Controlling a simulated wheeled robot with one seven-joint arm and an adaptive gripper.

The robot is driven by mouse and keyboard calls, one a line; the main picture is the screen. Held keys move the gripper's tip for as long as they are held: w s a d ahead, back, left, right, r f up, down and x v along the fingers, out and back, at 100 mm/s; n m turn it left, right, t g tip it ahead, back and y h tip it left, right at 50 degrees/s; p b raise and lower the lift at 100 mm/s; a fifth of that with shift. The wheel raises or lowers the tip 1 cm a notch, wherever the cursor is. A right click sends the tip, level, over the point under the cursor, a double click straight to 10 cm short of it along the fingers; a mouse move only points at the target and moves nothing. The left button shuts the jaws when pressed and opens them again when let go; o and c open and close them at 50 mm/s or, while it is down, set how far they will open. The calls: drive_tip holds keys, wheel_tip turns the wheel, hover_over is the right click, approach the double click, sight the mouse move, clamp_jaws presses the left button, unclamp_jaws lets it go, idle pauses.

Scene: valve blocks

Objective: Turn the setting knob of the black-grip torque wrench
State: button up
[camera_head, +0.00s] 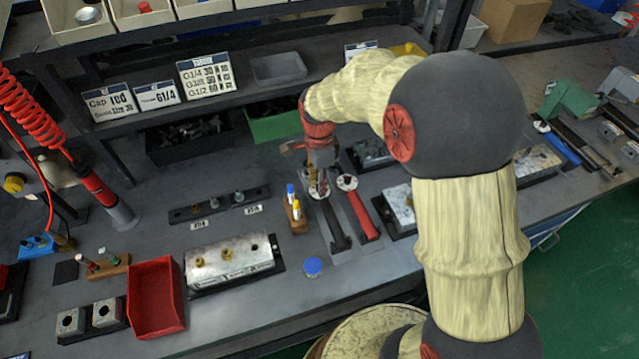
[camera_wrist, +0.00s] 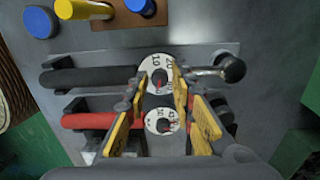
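The black-grip torque wrench (camera_head: 335,228) lies on the bench beside the red-grip wrench (camera_head: 362,216). In the wrist view its black grip (camera_wrist: 90,77) points left and its ratchet head (camera_wrist: 232,68) right. Its round white setting dial (camera_wrist: 158,66) has black numbers and a red pointer. My gripper (camera_head: 319,190) is over this dial. In the wrist view my gripper (camera_wrist: 159,90) has its yellow-padded fingers apart, one at each side of the dial. I cannot tell whether they touch it. The red-grip wrench's dial (camera_wrist: 160,127) shows between the fingers, nearer the palm.
A wooden block (camera_head: 297,214) with blue and yellow pieces stands just left of the black grip. A blue cap (camera_head: 313,266) lies in front. A metal valve block (camera_head: 230,266) and red bin (camera_head: 155,300) are farther left. A shelf edge runs behind my gripper.

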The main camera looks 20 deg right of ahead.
clamp_jaws()
idle(0.3)
drive_tip(key=shift+r+n+p, duration=0.1)
drive_tip(key=shift+n+p, duration=0.2)
drive_tip(key=shift+p, duration=0.05)
drive_tip(key=n+p, duration=0.2)
drive_tip(key=shift+r+n+p, duration=0.15)
drive_tip(key=shift+n+p, duration=0.15)
drive_tip(key=shift+n, duration=0.1)
drive_tip(key=n+p, duration=0.4)
drive_tip(key=n, duration=0.1)
drive_tip(key=n+p, duration=0.2)
drive_tip(key=n, duration=0.3)
drive_tip(key=shift+n+p, duration=0.4)
drive_tip(key=n+p, duration=0.2)
drive_tip(key=n, duration=0.3)
drive_tip(key=shift+f, duration=0.2)
drive_tip(key=shift+n, duration=0.4)
